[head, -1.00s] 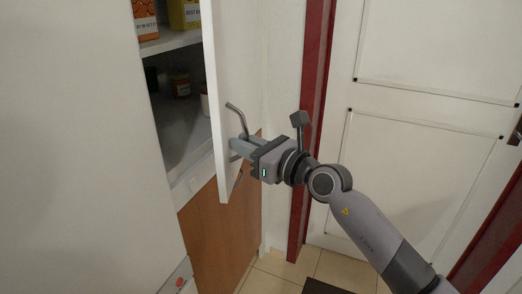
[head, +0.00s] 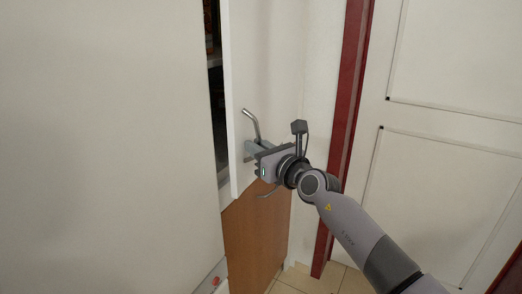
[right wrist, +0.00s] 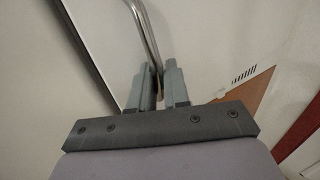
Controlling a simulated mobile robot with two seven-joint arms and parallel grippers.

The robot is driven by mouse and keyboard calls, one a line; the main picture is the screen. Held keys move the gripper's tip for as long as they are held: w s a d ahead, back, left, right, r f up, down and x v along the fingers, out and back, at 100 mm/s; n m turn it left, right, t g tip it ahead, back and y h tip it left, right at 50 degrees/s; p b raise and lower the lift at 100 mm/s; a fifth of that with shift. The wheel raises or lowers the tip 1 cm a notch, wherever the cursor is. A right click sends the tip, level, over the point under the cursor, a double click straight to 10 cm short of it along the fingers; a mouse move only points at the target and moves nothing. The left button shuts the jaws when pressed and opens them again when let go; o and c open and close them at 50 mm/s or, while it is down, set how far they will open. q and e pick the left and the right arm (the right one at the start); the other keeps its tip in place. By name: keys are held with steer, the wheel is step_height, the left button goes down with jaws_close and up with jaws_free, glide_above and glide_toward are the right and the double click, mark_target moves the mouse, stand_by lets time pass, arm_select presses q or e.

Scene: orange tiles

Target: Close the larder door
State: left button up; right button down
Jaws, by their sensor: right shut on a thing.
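The white larder door (head: 272,75) stands partly open in the head view, with a narrow dark gap to the larder shelves (head: 214,62) at its left. A curved metal handle (head: 252,124) is fixed on the door's outer face. My right gripper (head: 252,148) is at the handle, its fingers shut on it. In the right wrist view the handle bar (right wrist: 146,40) runs down between the two fingers (right wrist: 158,88). The part of the handle between the fingers is mostly hidden. My left gripper is not in view.
A large white panel (head: 100,140) fills the left side. A brown wooden panel (head: 255,235) is below the larder door. A red door frame (head: 347,120) and a white room door (head: 455,80) stand at the right. Some tiled floor (head: 310,282) shows at the bottom.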

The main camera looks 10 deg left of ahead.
stand_by(0.4)
steer(key=c, duration=1.3)
jaws_free()
steer(key=shift+o, duration=0.2)
steer(key=shift+d, duration=0.1)
steer(key=p+v, duration=0.4)
steer(key=v, duration=0.3)
steer(key=shift+s, duration=0.15)
